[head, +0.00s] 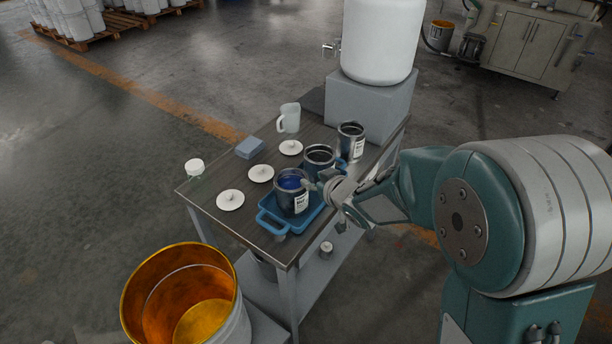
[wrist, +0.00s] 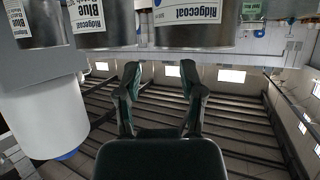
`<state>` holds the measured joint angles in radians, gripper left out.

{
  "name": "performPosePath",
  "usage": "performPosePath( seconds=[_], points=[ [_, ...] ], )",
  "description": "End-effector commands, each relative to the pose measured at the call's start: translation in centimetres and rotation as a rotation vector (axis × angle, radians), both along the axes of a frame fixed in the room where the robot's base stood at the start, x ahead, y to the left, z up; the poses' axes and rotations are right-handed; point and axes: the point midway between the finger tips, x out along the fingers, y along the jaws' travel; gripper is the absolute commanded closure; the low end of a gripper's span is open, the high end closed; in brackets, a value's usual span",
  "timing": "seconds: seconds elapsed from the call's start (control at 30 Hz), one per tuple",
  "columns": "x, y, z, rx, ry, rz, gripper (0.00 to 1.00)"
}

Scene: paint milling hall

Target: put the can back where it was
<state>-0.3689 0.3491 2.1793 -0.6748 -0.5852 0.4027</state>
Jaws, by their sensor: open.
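Three open metal cans with white labels stand in a row on the cart top. The front can (head: 291,194) holds blue paint and stands in a blue tray (head: 270,206). The middle can (head: 319,158) has a dark inside; the far can (head: 351,143) stands nearer the white tank. My gripper (head: 326,187) is beside the front can on its right, partly hiding the middle can's lower side. In the wrist view my gripper (wrist: 160,75) has its fingers apart with nothing between them. Cans with Ridgecoat labels (wrist: 195,20) cross the top edge there, cut off.
White lids (head: 230,200), a blue sponge-like block (head: 250,147) and a white mug (head: 289,117) lie left of the cans. A white tank (head: 380,40) stands on a grey block (head: 368,105) behind. An orange-lined drum (head: 185,300) stands on the floor at front left.

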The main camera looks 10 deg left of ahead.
Motion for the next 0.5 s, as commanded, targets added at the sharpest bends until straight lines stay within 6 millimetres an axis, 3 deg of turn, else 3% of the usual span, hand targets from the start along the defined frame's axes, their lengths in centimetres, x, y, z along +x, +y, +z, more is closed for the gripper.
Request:
performPosePath(
  seconds=[0.23, 0.5],
  points=[
    [-2.8, -2.7, 2.0, 0.001, -0.002, -0.002, 0.49],
    [-4.2, -3.9, 2.8, 0.0, 0.0, 0.0, 0.49]
  ],
)
